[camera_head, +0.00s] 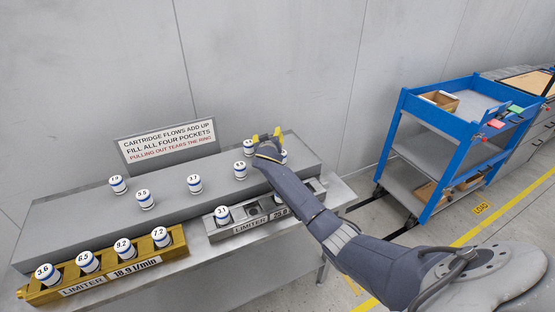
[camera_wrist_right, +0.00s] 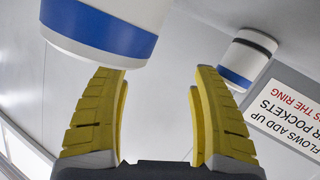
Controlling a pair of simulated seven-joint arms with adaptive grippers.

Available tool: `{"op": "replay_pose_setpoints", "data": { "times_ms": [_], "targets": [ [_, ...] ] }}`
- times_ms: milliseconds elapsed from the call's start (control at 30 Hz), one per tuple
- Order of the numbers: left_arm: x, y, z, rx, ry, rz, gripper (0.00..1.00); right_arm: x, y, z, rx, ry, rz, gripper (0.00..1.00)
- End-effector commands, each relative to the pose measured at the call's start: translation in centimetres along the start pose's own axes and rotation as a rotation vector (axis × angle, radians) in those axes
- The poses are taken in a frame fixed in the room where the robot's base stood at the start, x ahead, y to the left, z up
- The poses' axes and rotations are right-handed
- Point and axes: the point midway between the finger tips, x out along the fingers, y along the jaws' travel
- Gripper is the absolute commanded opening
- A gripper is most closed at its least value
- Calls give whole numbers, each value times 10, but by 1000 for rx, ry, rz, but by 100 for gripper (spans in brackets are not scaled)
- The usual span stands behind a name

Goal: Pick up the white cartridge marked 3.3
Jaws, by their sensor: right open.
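My right gripper (camera_head: 267,136) is over the far right part of the grey shelf, its yellow fingers apart. In the right wrist view its fingers (camera_wrist_right: 158,78) are open with nothing between them. A white cartridge with a blue band (camera_wrist_right: 105,30) is close by the left fingertip, and another (camera_wrist_right: 242,58) stands farther off at upper right. Neither shows a readable mark there. In the head view a cartridge (camera_head: 248,147) stands just left of the gripper, and one (camera_head: 284,157) is partly hidden behind it. I cannot read which is 3.3. My left gripper is not in view.
Other cartridges stand on the shelf, such as 3.7 (camera_head: 194,184) and 5.5 (camera_head: 145,199). The brass limiter block (camera_head: 105,284) holds several cartridges. The silver limiter block (camera_head: 250,229) holds one marked 2.1 (camera_head: 222,215). A sign (camera_head: 167,142) stands behind; a blue cart (camera_head: 445,120) is at right.

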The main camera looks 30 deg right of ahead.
Motion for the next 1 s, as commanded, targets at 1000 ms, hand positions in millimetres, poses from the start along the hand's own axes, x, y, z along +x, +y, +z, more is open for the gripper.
{"op": "replay_pose_setpoints", "data": {
  "times_ms": [1000],
  "targets": [
    [0, 0, -2, 0, 2, 0, 59, -199, -42, 17, 467, -150, 524, 65]
  ]
}}
